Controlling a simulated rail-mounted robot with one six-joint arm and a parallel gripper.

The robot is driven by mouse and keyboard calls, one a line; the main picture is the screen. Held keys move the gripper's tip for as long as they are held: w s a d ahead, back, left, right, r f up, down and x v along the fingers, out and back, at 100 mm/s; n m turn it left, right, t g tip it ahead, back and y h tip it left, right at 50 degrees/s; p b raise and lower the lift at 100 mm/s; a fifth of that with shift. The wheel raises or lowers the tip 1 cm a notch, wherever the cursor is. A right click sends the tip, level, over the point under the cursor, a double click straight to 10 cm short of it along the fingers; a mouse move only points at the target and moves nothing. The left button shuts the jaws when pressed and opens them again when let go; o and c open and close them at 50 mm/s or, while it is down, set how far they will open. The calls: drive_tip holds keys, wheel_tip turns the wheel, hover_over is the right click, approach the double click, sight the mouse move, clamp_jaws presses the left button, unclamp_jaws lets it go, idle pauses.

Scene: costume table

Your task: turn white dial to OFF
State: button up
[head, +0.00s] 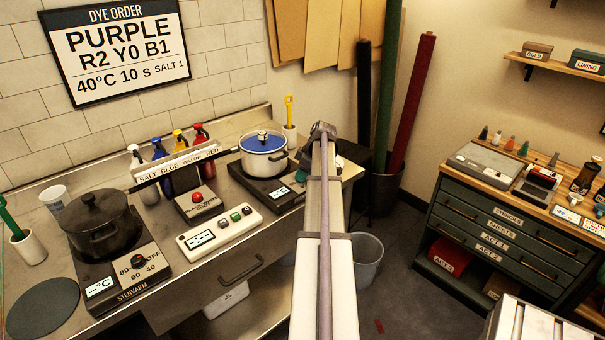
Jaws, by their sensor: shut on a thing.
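A white pot (264,156) with a blue lid stands on the right hotplate (270,192) on the steel counter. The left hotplate (125,277) carries a black pot (100,222) and has a dark dial (138,262) with marks OFF, 40, 60 and 80.
Several dye bottles stand in a labelled rack (178,163) behind a red-button box (197,202). A white control panel (219,232) lies on the counter before them. A grey bin (367,262) stands on the floor right of my arm. A drawer cabinet (510,236) is at the right.

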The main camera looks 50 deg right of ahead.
drive_tip(key=shift+d+n+y, duration=0.1)
drive_tip(key=shift+n+y, duration=0.3)
drive_tip(key=shift+n, duration=0.7)
drive_tip(key=o, duration=0.9)
drive_tip(key=shift+o, duration=0.2)
drive_tip(key=p+v, duration=1)
drive_tip(key=shift+r, duration=0.45)
drive_tip(key=shift+w+d, duration=0.1)
